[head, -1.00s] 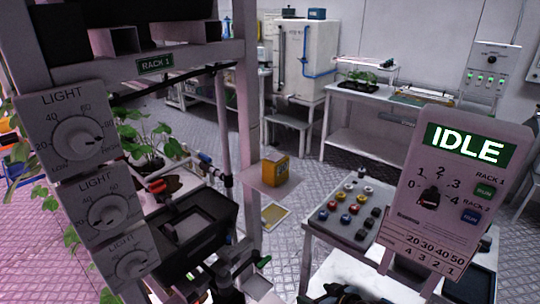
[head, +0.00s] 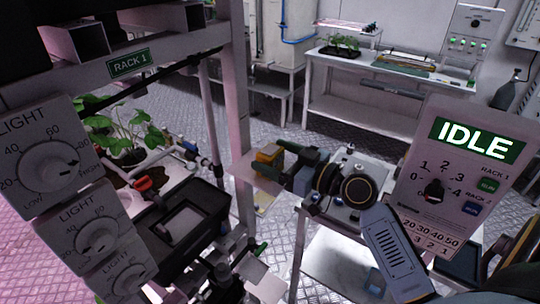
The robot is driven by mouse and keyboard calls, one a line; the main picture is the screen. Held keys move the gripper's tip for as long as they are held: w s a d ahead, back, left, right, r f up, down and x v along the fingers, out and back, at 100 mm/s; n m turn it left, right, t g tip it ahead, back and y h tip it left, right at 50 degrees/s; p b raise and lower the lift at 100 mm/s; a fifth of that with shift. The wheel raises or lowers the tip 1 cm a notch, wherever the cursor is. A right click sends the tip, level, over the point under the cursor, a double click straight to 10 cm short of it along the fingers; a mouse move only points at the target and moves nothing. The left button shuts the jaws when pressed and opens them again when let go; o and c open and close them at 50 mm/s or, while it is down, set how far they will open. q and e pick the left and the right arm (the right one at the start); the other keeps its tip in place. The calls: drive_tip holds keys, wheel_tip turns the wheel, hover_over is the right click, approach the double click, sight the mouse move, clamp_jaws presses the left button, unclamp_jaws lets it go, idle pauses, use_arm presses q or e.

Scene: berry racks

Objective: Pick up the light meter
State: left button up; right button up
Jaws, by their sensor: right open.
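The light meter appears to be the small yellow-orange box (head: 268,155) on a small pale shelf (head: 243,170) that juts out from the rack post. My right gripper (head: 283,157) reaches in from the right, with its dark fingers just to the right of the box. It is open, and the fingers are very close to the box's right side. I cannot tell whether they touch it. The right side of the box is partly hidden by the fingers.
Rack 1 with its post (head: 237,120), light dials (head: 65,155) and a black tray (head: 180,225) stands on the left. The IDLE control panel (head: 462,175) stands at the right. A bench (head: 385,85) stands behind.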

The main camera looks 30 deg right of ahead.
sight(264, 152)
drive_tip(key=x, duration=0.3)
drive_tip(key=shift+p, duration=0.35)
drive_tip(key=shift+w+a, duration=0.1)
drive_tip(key=shift+w, duration=0.1)
drive_tip(key=shift+f, duration=0.15)
drive_tip(key=shift+c, duration=0.2)
drive_tip(key=c, duration=0.5)
use_arm(q)
drive_tip(key=shift+w+r, duration=0.3)
drive_tip(key=shift+r, duration=0.35)
use_arm(e)
drive_tip(key=c, duration=0.7)
